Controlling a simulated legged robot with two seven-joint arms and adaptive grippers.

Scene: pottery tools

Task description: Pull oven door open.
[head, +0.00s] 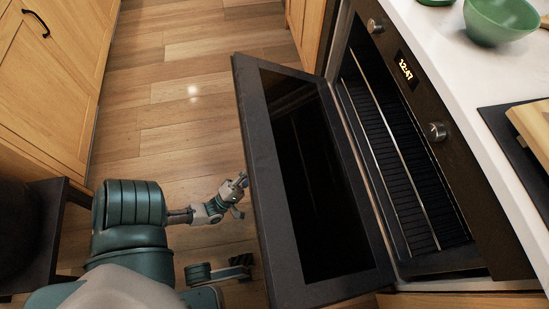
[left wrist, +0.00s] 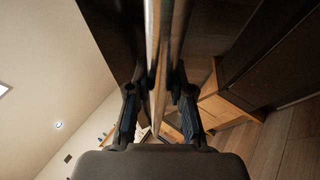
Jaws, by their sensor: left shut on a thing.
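The oven door (head: 252,160) is dark with a black glass pane (head: 310,180) on its inner face. It stands swung well out from the oven (head: 400,150), and the cavity with its wire rack (head: 390,150) shows. My left gripper (head: 239,183) is at the door's outer side, near the middle of its outer edge. In the left wrist view my left gripper (left wrist: 157,88) has its two fingers closed on either side of the metallic handle bar (left wrist: 156,40). The handle is hidden behind the door in the head view.
Wooden cabinets (head: 55,80) stand at the left across a bare wood floor (head: 165,100). A white counter (head: 450,60) with a green bowl (head: 500,20) and a wooden board (head: 532,125) runs along the right. A dark stand (head: 50,230) is at lower left.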

